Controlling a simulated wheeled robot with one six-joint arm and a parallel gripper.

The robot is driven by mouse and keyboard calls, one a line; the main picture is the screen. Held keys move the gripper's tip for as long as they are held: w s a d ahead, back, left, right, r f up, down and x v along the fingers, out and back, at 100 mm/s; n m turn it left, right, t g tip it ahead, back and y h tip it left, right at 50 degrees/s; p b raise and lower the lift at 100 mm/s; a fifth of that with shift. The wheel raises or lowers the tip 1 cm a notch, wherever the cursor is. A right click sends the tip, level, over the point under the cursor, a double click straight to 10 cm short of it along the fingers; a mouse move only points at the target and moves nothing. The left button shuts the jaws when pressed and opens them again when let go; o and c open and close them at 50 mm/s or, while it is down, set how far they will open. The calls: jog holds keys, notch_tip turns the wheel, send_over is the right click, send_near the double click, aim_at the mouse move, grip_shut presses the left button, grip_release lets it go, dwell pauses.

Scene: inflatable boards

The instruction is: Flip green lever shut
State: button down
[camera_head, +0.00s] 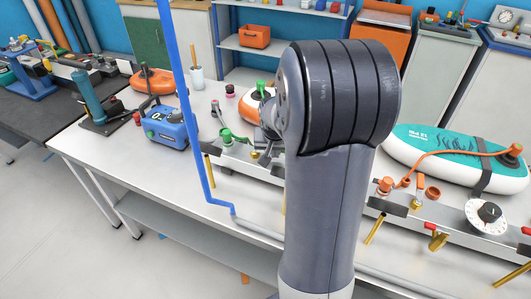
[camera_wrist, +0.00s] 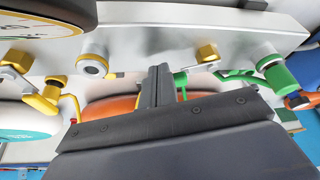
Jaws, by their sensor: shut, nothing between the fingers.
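A green lever with a green round fitting (camera_head: 226,135) sits on the metal manifold bar (camera_head: 240,157), left of my arm. In the wrist view, the green lever (camera_wrist: 236,74) runs from the green fitting (camera_wrist: 276,72) toward my fingers. My gripper (camera_wrist: 160,72) is shut and empty, its fingertips just left of a green handle part (camera_wrist: 181,80). Whether they touch it is unclear.
Brass fittings (camera_wrist: 206,53) and a yellow lever (camera_wrist: 42,102) line the manifold. A blue pump (camera_head: 168,128) stands on the bench to the left. A teal inflatable board (camera_head: 430,150) lies at right. A blue upright pipe (camera_head: 185,90) stands left of my arm.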

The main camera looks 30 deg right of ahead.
jog(key=shift+w+d+n, duration=0.15)
jog(key=shift+d+n, duration=0.15)
jog(key=shift+d, duration=0.05)
jog(key=shift+w+d, duration=0.5)
jog(key=shift+w+d+n+y, duration=0.5)
jog(key=shift+w+d+n, duration=0.1)
jog(key=shift+n, duration=0.4)
jog(key=w+n+y+b, duration=0.1)
jog(key=n, duration=0.1)
jog(key=w+n+b, duration=0.1)
jog(key=w+n, duration=0.1)
jog(key=w+n+y+b, duration=0.1)
jog(key=w+n, duration=0.1)
jog(key=n, duration=0.1)
jog(key=shift+d+y, duration=0.3)
jog(key=shift+w, duration=0.1)
jog(key=shift+r, duration=0.1)
jog(key=v, duration=1)
jog(key=shift+s+r, duration=0.25)
jog(key=shift+s, duration=0.15)
